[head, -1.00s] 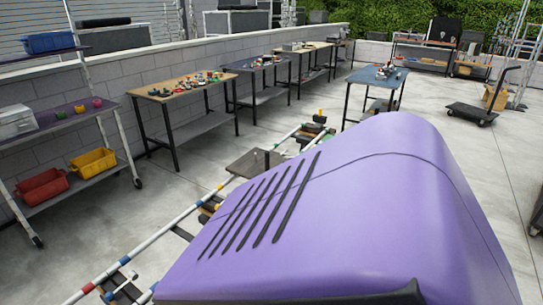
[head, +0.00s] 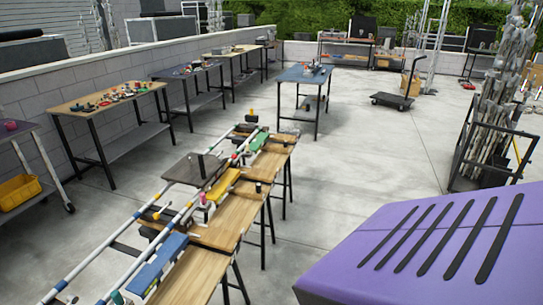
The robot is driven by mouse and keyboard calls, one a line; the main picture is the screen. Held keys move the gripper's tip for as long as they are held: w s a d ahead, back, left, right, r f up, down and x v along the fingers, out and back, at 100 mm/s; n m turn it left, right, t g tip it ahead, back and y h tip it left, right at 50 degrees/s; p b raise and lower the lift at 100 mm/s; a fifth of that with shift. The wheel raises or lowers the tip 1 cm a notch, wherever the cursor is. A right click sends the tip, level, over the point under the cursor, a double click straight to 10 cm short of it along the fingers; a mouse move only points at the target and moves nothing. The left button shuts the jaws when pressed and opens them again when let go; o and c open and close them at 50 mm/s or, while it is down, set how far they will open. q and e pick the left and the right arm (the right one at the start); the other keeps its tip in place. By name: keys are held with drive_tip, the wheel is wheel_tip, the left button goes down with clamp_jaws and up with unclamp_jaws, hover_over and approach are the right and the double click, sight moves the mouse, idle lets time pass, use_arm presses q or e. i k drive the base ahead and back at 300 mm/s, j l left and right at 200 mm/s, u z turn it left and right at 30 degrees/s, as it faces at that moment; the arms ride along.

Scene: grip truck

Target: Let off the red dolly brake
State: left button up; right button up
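A pair of pale rail tubes with colored bands (head: 170,228) runs over a row of wooden benches (head: 225,220), from the lower left to the middle. A flat dark platform (head: 192,168) with a short upright post sits at the rails. Several small fittings in blue, yellow, green and pink lie along the benches. I cannot pick out a red brake for certain at this size. Neither of my grippers is in view.
Work tables with small parts (head: 110,98) line the grey block wall at left. A blue-topped table (head: 303,74) stands beyond the benches. A low cart (head: 392,101) and a rack of metal stands (head: 490,140) are at right. Concrete floor between is open.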

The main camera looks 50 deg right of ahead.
sight(221, 158)
drive_tip(key=k+z, duration=0.15)
drive_tip(key=z, duration=1.1)
drive_tip(key=l+u, duration=0.1)
drive_tip(key=u, duration=0.5)
drive_tip(key=i+l+u, duration=0.2)
drive_tip(key=l, duration=0.15)
drive_tip(key=i+l+u, duration=0.2)
drive_tip(key=l, duration=0.15)
drive_tip(key=l+u, duration=0.2)
drive_tip(key=l, duration=0.15)
drive_tip(key=i+l, duration=0.1)
drive_tip(key=l, duration=0.45)
drive_tip(key=i+l+u, duration=0.1)
drive_tip(key=l, duration=0.4)
drive_tip(key=i+l, duration=0.1)
drive_tip(key=l, duration=0.95)
drive_tip(key=i+u, duration=0.05)
